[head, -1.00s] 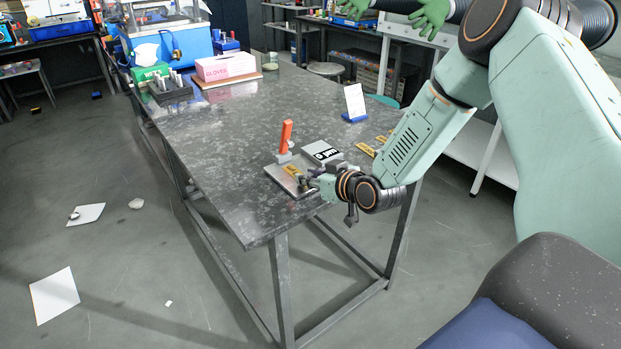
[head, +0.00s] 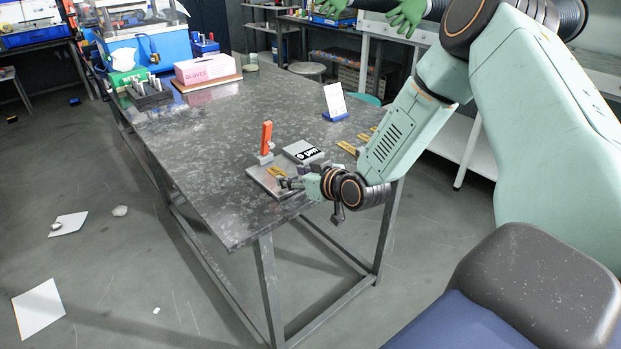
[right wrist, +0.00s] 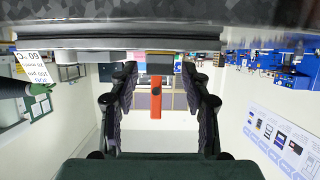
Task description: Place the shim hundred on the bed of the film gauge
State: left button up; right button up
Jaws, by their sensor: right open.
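The film gauge is a flat grey plate with an upright orange lever (head: 267,137) and a dark display block (head: 306,153) beside it, near the table's front edge. A yellow shim, which I take for the shim hundred (head: 277,172), lies on the gauge's bed (head: 262,180). My right gripper (head: 287,184) is low at the bed's near right side, close to the shim. In the right wrist view its fingers (right wrist: 160,100) stand apart with nothing between them; the orange lever (right wrist: 155,98) shows beyond. I cannot pick out the shim there. My left gripper is not in view.
More yellow shims (head: 347,147) lie right of the gauge, near my right arm. A white card on a blue stand (head: 335,102) is behind them. A glove box (head: 208,68) and a rack (head: 150,92) stand at the far end. The table's left middle is clear.

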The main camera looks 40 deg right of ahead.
jog(key=a+p+v, duration=0.1)
jog(key=p+v, duration=0.6)
jog(key=v, duration=0.5)
jog(key=s+a+f+g+y, duration=0.1)
jog(key=s+a+f+g, duration=0.6)
jog(key=s+a+f, duration=0.35)
jog(key=s+a+f+g+h, duration=0.1)
jog(key=s+f+g, duration=0.2)
jog(key=s, duration=0.6)
jog(key=s+a+f+m+g+h, duration=0.1)
jog(key=s+a+f+g, duration=0.1)
jog(key=s, duration=0.7)
jog(key=shift+f+g, duration=0.5)
jog(key=shift+g, duration=0.3)
jog(key=shift+s, duration=0.15)
